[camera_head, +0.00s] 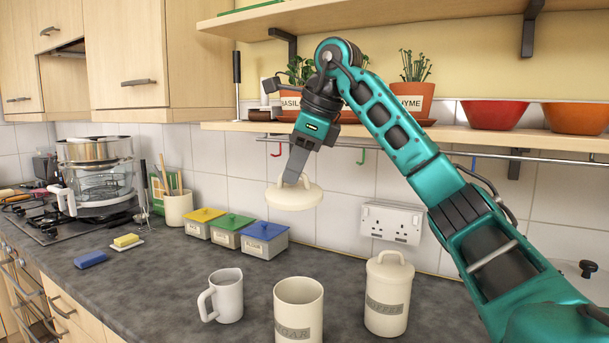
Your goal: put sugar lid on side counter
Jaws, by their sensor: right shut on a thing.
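The sugar lid (294,198) is a cream round lid with a loop handle. My right gripper (297,178) is shut on its handle and holds it in the air, roughly level, above the counter. The open sugar canister (299,308) stands below at the front edge of the view, its label partly cut off. The dark grey side counter (165,265) runs along the tiled wall. My left gripper is not in view.
Three small lidded boxes (263,240) stand near the wall. A blue sponge (90,259) and a butter dish (126,241) lie left. The counter between mug and sponge is clear. A shelf with pots hangs above.

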